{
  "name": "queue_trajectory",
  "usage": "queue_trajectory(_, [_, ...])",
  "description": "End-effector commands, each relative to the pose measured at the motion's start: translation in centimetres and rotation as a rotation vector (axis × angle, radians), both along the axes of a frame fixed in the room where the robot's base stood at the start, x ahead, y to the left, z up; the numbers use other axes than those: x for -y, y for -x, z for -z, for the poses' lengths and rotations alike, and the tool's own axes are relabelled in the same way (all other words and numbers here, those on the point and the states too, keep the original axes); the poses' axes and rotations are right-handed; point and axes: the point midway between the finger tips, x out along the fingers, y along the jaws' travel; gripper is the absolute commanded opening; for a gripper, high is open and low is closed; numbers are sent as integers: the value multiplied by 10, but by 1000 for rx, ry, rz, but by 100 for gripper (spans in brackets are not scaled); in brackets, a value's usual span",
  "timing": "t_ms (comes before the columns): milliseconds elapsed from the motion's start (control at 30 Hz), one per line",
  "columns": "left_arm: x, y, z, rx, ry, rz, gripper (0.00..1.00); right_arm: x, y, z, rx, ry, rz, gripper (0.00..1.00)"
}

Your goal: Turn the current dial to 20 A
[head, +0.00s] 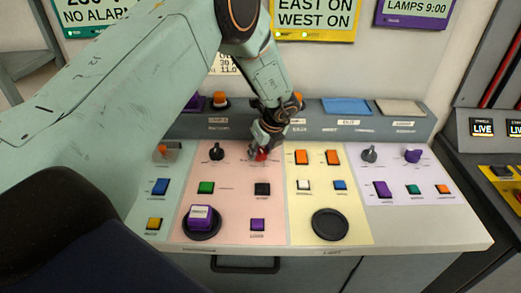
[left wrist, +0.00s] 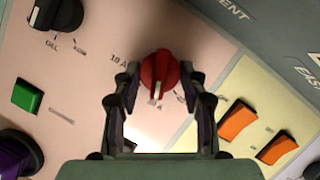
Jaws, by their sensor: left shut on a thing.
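A red dial (left wrist: 162,72) sits on the pink panel section, between the fingers of my left gripper (left wrist: 161,88) in the left wrist view. The gripper is shut on the dial, a finger on each side. The dial's white pointer faces down in that view, toward a label ending in "A" whose number I cannot read clearly. A "10 A" label shows to the dial's left. In the head view the red dial (head: 262,154) is partly hidden under my left gripper (head: 266,146). My right gripper is not in view.
A black knob (head: 216,151) stands left of the dial, with a green button (head: 206,188) below it. Orange switches (head: 302,157) lie close by on the yellow section. A purple button (head: 200,217) stands on a round black base at the front.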

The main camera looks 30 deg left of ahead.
Motion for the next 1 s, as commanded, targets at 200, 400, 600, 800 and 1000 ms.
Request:
queue_trajectory(200, [-2, 1, -2, -2, -2, 55, 11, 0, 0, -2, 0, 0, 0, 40])
queue_trajectory(400, [-3, 2, -3, 0, -2, 185, 11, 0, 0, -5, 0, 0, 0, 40])
queue_trajectory(600, [-4, 3, -3, 1, -2, 357, 11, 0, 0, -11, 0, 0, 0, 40])
queue_trajectory(800, [-5, 4, -4, 1, -3, 520, 11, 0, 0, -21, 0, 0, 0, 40])
queue_trajectory(1000, [-6, 4, -4, 2, -4, 648, 11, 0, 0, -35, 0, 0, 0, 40])
